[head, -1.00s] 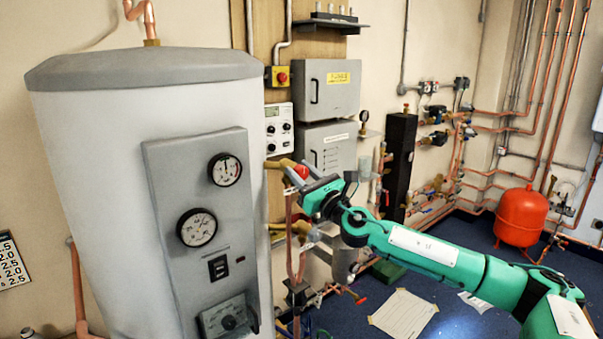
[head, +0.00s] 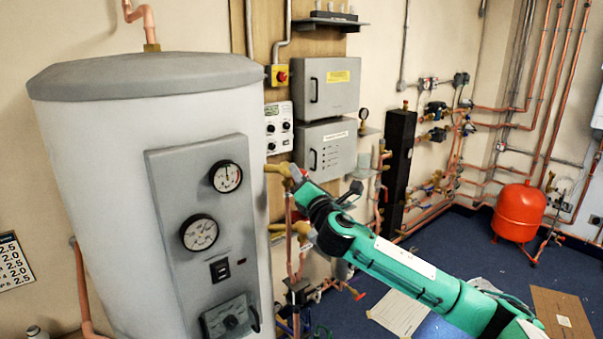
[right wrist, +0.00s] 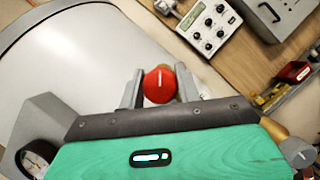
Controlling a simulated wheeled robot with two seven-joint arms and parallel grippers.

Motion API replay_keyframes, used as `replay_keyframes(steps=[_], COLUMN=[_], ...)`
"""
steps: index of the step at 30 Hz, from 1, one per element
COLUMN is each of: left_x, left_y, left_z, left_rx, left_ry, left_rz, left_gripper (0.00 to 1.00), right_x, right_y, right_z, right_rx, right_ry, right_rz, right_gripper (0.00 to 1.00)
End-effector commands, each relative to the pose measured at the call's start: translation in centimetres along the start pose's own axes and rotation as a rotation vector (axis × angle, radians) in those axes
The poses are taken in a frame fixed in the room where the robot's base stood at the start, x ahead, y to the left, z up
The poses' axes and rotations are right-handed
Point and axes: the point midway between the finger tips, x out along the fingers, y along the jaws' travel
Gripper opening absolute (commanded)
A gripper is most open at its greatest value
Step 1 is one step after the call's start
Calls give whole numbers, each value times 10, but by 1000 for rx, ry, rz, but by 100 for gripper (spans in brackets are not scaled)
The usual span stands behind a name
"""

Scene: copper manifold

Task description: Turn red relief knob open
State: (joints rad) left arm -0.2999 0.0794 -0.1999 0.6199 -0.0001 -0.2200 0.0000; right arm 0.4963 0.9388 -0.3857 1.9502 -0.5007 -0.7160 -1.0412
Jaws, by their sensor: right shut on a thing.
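The red relief knob (right wrist: 159,85) shows in the right wrist view, with a pale line on its face that runs nearly upright in that picture. My right gripper (right wrist: 160,88) has its two grey fingers on either side of the knob and is shut on it. In the head view my right gripper (head: 297,174) is at the brass fitting (head: 277,169) on the right side of the white cylinder (head: 110,180). The knob is mostly hidden there by the gripper. My left gripper is not in view.
A grey panel with gauges (head: 199,233) is on the cylinder's front. Grey boxes (head: 328,85) and a white control unit (head: 279,127) are on the wall behind. Copper pipes hang below the fitting. A red vessel (head: 519,213) stands at the right.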

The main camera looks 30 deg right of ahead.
Motion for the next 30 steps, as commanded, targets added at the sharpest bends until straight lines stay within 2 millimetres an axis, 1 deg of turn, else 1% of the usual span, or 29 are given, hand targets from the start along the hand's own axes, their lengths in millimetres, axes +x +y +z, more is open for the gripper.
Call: replay_keyframes(steps=[3, 10, 26, 27, 29, 30], left_x=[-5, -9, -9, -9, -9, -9], left_y=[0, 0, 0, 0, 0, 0], left_z=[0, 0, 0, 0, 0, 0], left_rx=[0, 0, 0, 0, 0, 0], left_ry=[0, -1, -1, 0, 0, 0], left_rz=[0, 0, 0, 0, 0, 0], left_gripper=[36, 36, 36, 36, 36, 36], right_x=[0, 0, 0, 0, 0, 0], right_y=[1, 0, 0, 0, 0, 0], right_z=[1, 1, 1, 1, 1, 1], right_rx=[60, 128, 147, 147, 147, 147], right_ry=[-1, -2, -3, -3, -2, -2], right_rz=[-26, -53, -61, -60, -60, -60], right_gripper=[11, 11, 11, 40, 52, 56])
